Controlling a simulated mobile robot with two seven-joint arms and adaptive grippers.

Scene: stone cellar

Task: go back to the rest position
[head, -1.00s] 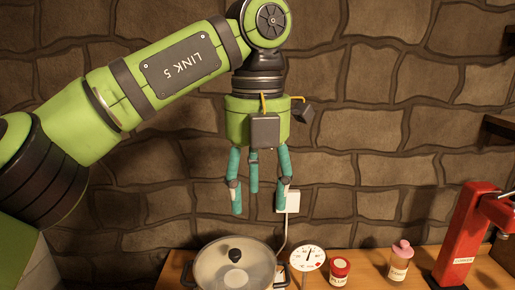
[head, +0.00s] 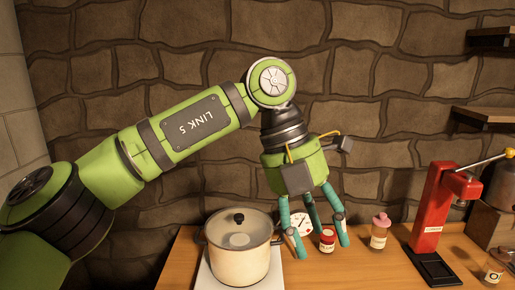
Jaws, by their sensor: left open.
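My left gripper (head: 314,232) hangs from the green arm that comes in from the left, with its teal fingers pointing down and spread apart. It is open and holds nothing that I can see. In the picture its fingers overlap a white dial (head: 299,226) and a red jar (head: 327,240); I cannot tell how far above or in front of them it is. A cream pot (head: 240,265) with a glass lid and black knob stands to the left of the fingers. My right gripper is not in view.
The pot stands on a white plate (head: 207,279) on the wooden counter (head: 360,272). To the right are a pink-capped jar (head: 379,236), a red press-like device (head: 431,210) and another jar (head: 494,266). Shelves (head: 488,114) stick out from the stone wall at the right.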

